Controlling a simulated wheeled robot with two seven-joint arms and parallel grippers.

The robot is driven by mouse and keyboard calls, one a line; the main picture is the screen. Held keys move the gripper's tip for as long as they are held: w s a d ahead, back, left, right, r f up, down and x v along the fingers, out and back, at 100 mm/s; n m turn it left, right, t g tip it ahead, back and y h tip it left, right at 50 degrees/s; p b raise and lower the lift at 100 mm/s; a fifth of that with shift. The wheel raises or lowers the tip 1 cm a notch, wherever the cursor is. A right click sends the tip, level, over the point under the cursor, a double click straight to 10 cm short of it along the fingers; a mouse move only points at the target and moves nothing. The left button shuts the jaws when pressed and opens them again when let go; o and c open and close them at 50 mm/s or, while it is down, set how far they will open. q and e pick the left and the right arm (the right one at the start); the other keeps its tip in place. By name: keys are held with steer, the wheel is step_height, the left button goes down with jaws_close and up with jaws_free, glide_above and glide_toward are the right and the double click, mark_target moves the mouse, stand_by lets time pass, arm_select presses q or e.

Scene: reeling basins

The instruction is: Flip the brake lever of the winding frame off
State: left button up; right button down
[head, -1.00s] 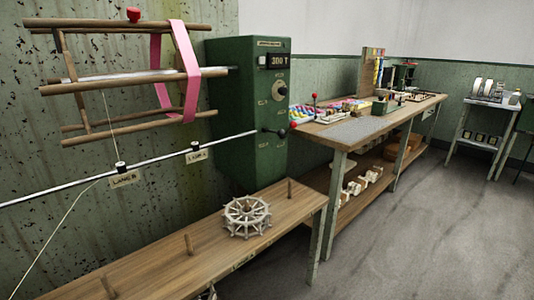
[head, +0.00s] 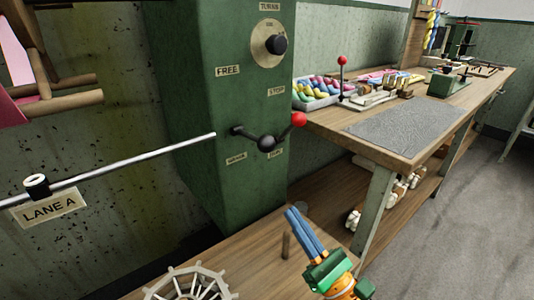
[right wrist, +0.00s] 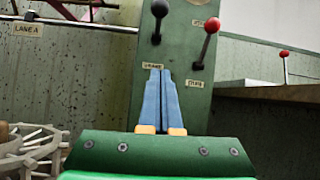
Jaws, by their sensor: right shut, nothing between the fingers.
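The winding frame's green control box (head: 215,100) stands centre left in the head view. It carries a black-knobbed lever (head: 267,143) and, to its right, a red-knobbed lever (head: 299,119). In the right wrist view the black knob (right wrist: 160,9) and red knob (right wrist: 212,25) both stand up above small labels, too blurred to tell which one marks the brake. My right gripper (head: 291,211) is below and in front of the box, apart from both levers. Its blue fingers (right wrist: 161,72) are shut and empty, pointing up at the box. My left gripper is not in view.
A metal rod with a LANE A tag (head: 50,208) runs at the left. A spoked wheel (head: 188,285) and a wooden peg (head: 286,244) are on the low bench. A worktable (head: 400,150) with a grey mat and a tray of coloured skeins stands at the right.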

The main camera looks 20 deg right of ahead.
steer(key=p, duration=0.6)
glide_toward(255, 141)
steer(key=w, duration=0.1)
steer(key=w+r, duration=0.1)
steer(key=w, duration=0.1)
steer(key=w+a, duration=0.1)
steer(key=shift+w+r, duration=0.25)
steer(key=shift+r, duration=0.05)
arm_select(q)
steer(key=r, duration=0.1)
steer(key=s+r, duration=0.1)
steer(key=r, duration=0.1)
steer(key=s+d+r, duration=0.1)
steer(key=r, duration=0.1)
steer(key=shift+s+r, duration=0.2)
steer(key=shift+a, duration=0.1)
